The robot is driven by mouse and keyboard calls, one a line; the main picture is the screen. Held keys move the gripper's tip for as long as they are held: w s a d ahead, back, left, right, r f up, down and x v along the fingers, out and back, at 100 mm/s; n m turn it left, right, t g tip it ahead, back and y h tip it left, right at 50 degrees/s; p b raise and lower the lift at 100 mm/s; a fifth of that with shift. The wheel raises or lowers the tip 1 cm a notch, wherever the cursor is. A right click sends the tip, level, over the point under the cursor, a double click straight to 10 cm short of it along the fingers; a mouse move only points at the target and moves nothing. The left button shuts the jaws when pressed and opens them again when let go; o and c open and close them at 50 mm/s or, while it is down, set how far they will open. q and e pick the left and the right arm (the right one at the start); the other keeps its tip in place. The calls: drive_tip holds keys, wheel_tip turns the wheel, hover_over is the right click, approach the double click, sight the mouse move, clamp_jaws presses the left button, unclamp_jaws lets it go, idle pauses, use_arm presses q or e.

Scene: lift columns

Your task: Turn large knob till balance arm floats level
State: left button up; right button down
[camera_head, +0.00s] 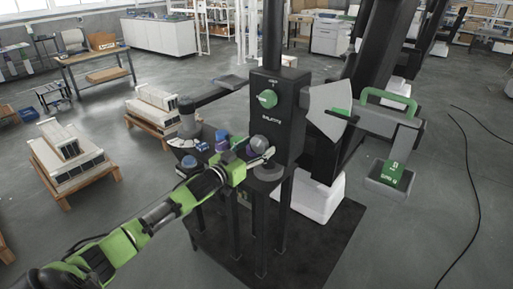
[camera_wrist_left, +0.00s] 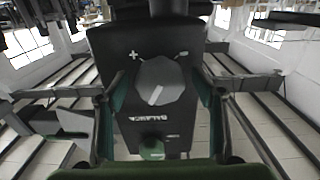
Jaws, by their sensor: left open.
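The large grey knob (camera_wrist_left: 160,82) sits on the black balance box, with plus and minus marks beside it and the label upside down in the left wrist view. In the head view the knob (camera_head: 258,143) is low on the box (camera_head: 283,115), partly behind my left gripper (camera_head: 254,153). My left gripper is open, its fingers on either side of the knob with gaps visible in the left wrist view. A smaller green knob (camera_head: 267,98) is higher on the box. The grey balance arm (camera_head: 378,122) extends right, looking tilted down to the right. My right gripper is out of view.
A green weight (camera_head: 392,172) sits on a grey holder below the arm's outer end. A green handle (camera_head: 390,100) tops the arm. A small side tray (camera_head: 187,143) with cups and bottles stands left of the box. Pallets with white stacks (camera_head: 70,165) lie further left.

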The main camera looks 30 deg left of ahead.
use_arm(q)
drive_tip(key=c, duration=1.1)
drive_tip(key=shift+m, duration=1.3)
drive_tip(key=o, duration=1.1)
drive_tip(key=shift+s+f, duration=0.1)
drive_tip(key=shift+s, duration=0.55)
drive_tip(key=s+a, duration=0.1)
drive_tip(key=s, duration=0.9)
drive_tip(key=shift+s, duration=0.35)
